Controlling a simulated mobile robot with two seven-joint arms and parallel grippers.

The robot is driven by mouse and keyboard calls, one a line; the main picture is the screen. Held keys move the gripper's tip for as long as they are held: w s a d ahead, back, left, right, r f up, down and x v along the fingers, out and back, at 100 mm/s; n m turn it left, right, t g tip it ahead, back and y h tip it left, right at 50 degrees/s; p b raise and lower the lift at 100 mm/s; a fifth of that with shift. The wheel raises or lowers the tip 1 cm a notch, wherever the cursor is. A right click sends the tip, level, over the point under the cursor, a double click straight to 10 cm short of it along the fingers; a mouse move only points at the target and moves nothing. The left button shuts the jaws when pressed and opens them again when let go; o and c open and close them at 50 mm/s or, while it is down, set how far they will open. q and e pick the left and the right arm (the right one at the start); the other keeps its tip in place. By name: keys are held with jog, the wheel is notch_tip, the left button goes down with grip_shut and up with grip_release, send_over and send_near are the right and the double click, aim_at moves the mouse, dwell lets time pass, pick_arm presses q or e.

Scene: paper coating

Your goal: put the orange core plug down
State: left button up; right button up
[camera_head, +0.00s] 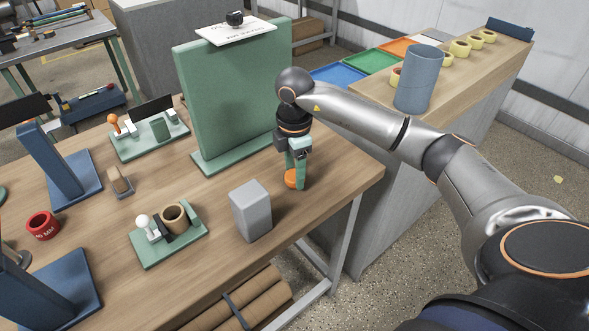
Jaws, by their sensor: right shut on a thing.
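The orange core plug (291,179) is at the fingertips of my right gripper (297,166), near the right edge of the wooden table (329,196). My right gripper points down and is shut on the plug. The plug is low over the wood; I cannot tell whether its underside touches the table. The fingers hide part of it. My left gripper is not in view.
A grey block (250,210) stands to the left in front of the plug. A green upright panel (235,95) stands behind. A green fixture with a brown core (174,217) is further left. Bare wood surrounds the plug.

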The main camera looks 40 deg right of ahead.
aim_at(294, 175)
jog(key=shift+f, duration=0.2)
jog(key=o, duration=1.3)
jog(key=shift+r, duration=0.1)
notch_tip(294, 175, up, 12)
jog(key=p, duration=0.1)
jog(key=shift+r, duration=0.15)
